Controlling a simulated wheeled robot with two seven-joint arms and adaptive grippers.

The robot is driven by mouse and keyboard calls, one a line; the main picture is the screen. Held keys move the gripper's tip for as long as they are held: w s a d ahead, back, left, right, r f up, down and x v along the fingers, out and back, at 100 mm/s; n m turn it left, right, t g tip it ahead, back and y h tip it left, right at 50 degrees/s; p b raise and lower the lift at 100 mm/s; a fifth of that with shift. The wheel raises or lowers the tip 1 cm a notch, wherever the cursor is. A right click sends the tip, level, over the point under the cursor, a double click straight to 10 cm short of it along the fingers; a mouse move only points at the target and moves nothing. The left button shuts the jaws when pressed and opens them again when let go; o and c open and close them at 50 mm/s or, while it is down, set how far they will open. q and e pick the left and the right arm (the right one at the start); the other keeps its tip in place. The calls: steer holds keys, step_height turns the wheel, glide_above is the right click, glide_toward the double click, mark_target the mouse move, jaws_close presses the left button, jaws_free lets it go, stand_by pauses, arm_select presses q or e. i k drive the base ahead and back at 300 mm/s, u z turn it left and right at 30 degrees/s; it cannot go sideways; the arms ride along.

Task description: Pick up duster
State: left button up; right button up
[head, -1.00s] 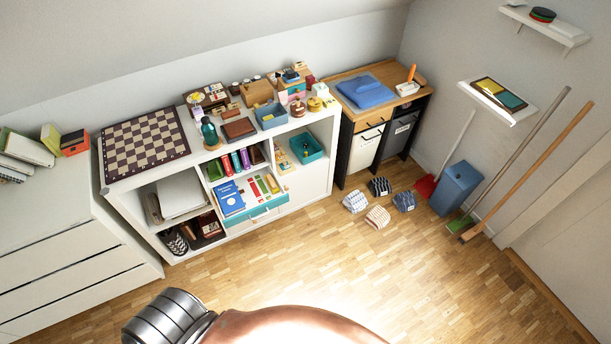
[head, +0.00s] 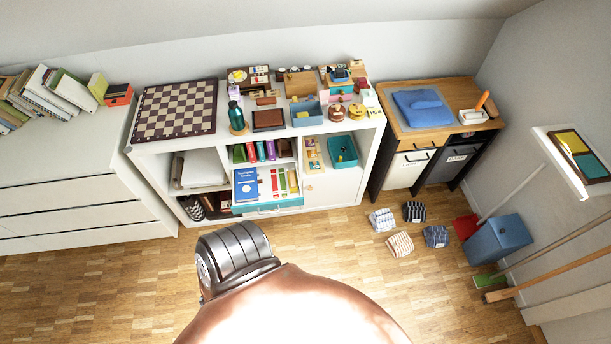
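I cannot tell for sure which thing is the duster. An orange-handled item (head: 483,101) stands tilted in a white holder (head: 473,116) on the wooden desk top at the right; its lower end is hard to make out. A green-headed broom (head: 486,281) and a wooden-handled broom (head: 497,295) lean at the right wall. A red dustpan (head: 466,227) stands on the floor beside a blue bin (head: 498,240). Neither gripper shows; only a rounded copper and dark metal part of mine is at the bottom.
A white shelf unit (head: 375,137) holds a chessboard (head: 176,109), books and small boxes. A blue folded cloth (head: 422,107) lies on the desk (head: 462,90). Several folded striped cloths (head: 400,243) lie on the floor. Wooden floor (head: 90,285) is clear at the front.

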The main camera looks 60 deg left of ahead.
mark_target(291, 174)
steer(key=u, duration=0.3)
steer(key=i, duration=0.8)
steer(key=u, duration=1.05)
steer(key=i, duration=0.5)
steer(key=u, duration=0.55)
